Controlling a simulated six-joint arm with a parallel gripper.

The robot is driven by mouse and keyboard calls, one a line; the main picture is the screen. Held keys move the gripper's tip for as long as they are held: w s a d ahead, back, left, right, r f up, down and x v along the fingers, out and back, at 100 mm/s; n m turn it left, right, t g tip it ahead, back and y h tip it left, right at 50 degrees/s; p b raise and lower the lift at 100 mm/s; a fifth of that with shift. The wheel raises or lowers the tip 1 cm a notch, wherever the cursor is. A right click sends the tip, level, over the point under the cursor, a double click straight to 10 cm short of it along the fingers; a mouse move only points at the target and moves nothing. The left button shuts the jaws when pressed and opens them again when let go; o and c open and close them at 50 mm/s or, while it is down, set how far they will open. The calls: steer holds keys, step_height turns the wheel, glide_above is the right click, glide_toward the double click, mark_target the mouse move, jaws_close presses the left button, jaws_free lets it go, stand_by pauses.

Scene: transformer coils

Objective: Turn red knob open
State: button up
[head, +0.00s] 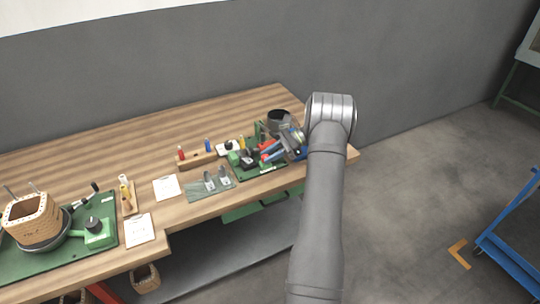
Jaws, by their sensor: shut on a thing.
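My gripper (273,150) reaches down from the right over the far right end of the bench. It is at a small red part, which I take for the red knob (267,145), and appears shut on it. The fingertips and the knob's base are too small and crowded to make out, so I cannot tell how far the knob is turned. Blue parts show close beside it. The green mat (262,173) lies under this group.
A dark round container (279,119) stands behind the gripper. To the left are a wooden rack (198,163) with coloured handles, a grey-green mat (196,193), white sheets and a wound coil (32,219). Bare wood lies behind the rack.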

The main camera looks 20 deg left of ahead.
stand_by(0.4)
steer(key=o, duration=1)
steer(key=shift+w, duration=0.1)
steer(key=v, duration=1.2)
steer(key=shift+a+r, duration=0.1)
